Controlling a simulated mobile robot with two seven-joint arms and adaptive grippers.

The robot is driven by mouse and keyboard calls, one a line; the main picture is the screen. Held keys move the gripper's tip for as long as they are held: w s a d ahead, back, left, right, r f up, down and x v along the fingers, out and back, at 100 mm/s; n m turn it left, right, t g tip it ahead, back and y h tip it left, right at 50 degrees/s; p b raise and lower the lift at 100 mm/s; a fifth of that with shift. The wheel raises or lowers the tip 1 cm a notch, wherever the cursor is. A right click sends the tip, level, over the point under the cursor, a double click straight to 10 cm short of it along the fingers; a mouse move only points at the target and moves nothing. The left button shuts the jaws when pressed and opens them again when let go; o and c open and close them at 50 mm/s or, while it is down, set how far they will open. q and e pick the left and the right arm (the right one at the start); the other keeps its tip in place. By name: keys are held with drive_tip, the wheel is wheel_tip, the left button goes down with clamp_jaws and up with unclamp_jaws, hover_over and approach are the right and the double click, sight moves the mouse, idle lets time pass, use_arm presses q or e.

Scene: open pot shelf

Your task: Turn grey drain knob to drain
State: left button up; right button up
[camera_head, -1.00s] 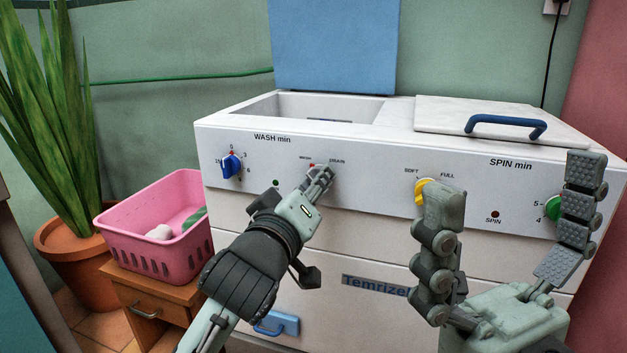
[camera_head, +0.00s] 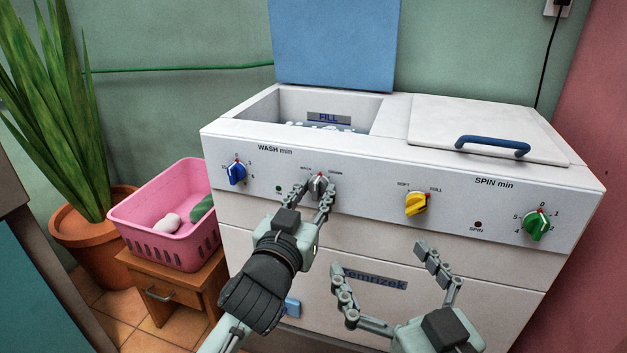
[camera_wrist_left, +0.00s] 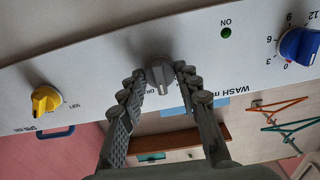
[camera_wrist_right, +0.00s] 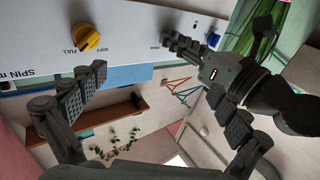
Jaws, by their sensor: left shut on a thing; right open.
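The grey drain knob (camera_head: 318,187) is on the white washer's front panel, between the small WASH and DRAIN labels. It points roughly upright in the head view; its exact angle is hard to tell. My left gripper (camera_head: 316,193) is shut on the knob, with one finger on each side. The left wrist view shows the grey knob (camera_wrist_left: 158,78) between both fingertips (camera_wrist_left: 160,73). My right gripper (camera_head: 378,257) is open and empty in front of the lower panel, below the yellow knob. It also shows open in the right wrist view (camera_wrist_right: 157,82).
The blue wash knob (camera_head: 237,173) is left of the drain knob. The yellow knob (camera_head: 416,204) and green spin knob (camera_head: 537,225) are to the right. The wash tub is open; the spin lid (camera_head: 480,125) is shut. A pink basket (camera_head: 165,240) stands left.

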use_arm(q)
drive_tip(key=shift+r+m+p, duration=0.2)
drive_tip(key=shift+m+p, duration=0.45)
drive_tip(key=shift+m, duration=0.15)
drive_tip(key=shift+m+p, duration=1.3)
drive_tip(key=shift+m, duration=0.2)
drive_tip(key=shift+f+m+p, duration=0.1)
drive_tip(key=shift+m+p, duration=0.65)
drive_tip(key=shift+m, duration=0.15)
drive_tip(key=shift+m+p, duration=0.5)
drive_tip(key=shift+m, duration=0.8)
use_arm(e)
drive_tip(key=s+d+f+g+h, duration=0.2)
drive_tip(key=s+d+f+g, duration=0.2)
drive_tip(key=d+f, duration=0.2)
drive_tip(key=s+d+f+m+g+h, duration=0.1)
drive_tip(key=s+d+f+g+h, duration=0.2)
drive_tip(key=f, duration=0.6)
drive_tip(key=s+d+f+m+g+h, duration=0.1)
drive_tip(key=s+d+f+g+h, duration=0.1)
drive_tip(key=s+d+f+g, duration=0.3)
drive_tip(key=shift+s+d+f+g+h, duration=0.35)
drive_tip(key=shift+d+f+g, duration=0.75)
drive_tip(key=shift+d+f, duration=0.7)
drive_tip(key=shift+s+d+r, duration=0.1)
drive_tip(key=shift+d+r, duration=0.1)
use_arm(q)
drive_tip(key=o, duration=1.1)
drive_tip(key=shift+o, duration=0.5)
drive_tip(key=shift+f, duration=0.1)
